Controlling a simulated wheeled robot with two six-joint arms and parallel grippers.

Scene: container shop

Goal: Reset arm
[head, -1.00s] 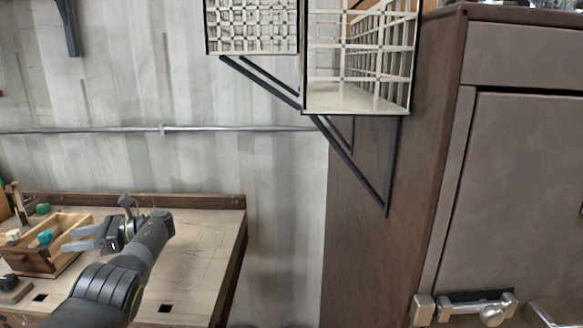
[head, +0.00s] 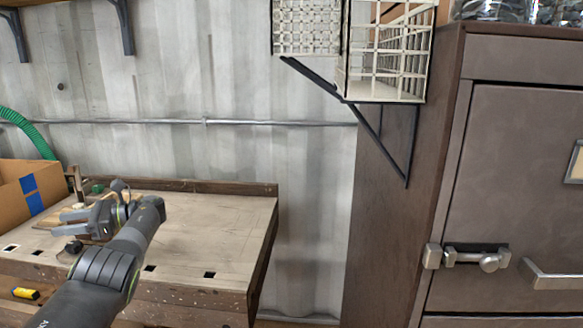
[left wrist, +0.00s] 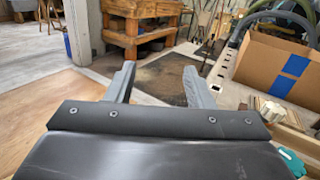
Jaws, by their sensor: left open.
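My left arm comes in from the lower left of the head view and reaches over the wooden workbench (head: 215,225). My left gripper (head: 64,222) points left above the far left part of the bench, near a small wooden tool box that it partly hides. In the left wrist view the left gripper (left wrist: 158,84) has its two grey fingers spread apart, with nothing between them. My right gripper is in neither view.
A cardboard box (head: 28,195) with blue tape stands at the left, beyond the gripper. A tall brown cabinet (head: 505,170) and wire baskets (head: 385,60) on a wall bracket are at the right. The bench's right part is clear.

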